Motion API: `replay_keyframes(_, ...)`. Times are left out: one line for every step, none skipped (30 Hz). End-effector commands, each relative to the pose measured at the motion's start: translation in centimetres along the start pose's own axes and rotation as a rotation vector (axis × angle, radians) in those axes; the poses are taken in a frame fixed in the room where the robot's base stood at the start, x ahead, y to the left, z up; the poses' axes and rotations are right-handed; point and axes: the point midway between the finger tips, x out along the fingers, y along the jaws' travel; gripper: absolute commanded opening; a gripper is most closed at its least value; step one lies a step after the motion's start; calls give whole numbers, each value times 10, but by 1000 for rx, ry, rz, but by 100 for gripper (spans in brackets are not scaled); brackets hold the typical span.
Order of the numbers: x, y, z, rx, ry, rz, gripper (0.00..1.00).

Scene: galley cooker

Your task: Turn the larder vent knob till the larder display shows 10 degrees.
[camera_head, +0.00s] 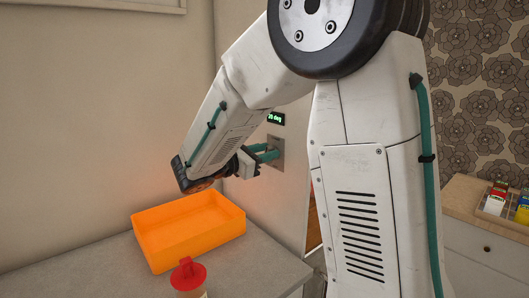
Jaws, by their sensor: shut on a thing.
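The larder display (276,118) is a small black panel with green text on the wall. It seems to read "20 deg", but the digits are small and the first part is hard to make out. Below it is a grey wall plate (279,162). My gripper (270,153), with teal fingers, reaches from the left to this plate. It is shut on the vent knob, which is mostly hidden between the fingers, so its angle cannot be read.
An orange tray (190,255) stands on the grey counter (110,275) below my gripper. A red-topped container (188,273) stands in front of it. At the right, a drawer unit (485,248) carries a tray of small packets (495,200).

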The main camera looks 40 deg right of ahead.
Motion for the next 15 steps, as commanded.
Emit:
replay_keyframes(0, 0, 0, 42, 0, 1, 7)
replay_keyframes(0, -1, 0, 70, 0, 1, 7)
replay_keyframes(0, -2, 0, 107, 0, 1, 7)
replay_keyframes(0, -2, 0, 136, 0, 1, 7)
replay_keyframes(0, -2, 0, 165, 0, 1, 7)
replay_keyframes(0, -3, 0, 203, 0, 1, 7)
replay_keyframes(0, -3, 0, 231, 0, 1, 7)
replay_keyframes(0, -4, 0, 260, 0, 1, 7)
replay_keyframes(0, -4, -1, 298, 0, 1, 7)
replay_keyframes(0, -5, -1, 326, 0, 1, 7)
replay_keyframes(0, -5, -1, 355, 1, 1, 7)
replay_keyframes(0, -6, -1, 393, 0, 1, 7)
replay_keyframes(0, -6, -1, 421, 1, 1, 7)
replay_keyframes(0, -6, -2, 450, 1, 1, 7)
replay_keyframes(0, -7, -2, 488, 1, 1, 7)
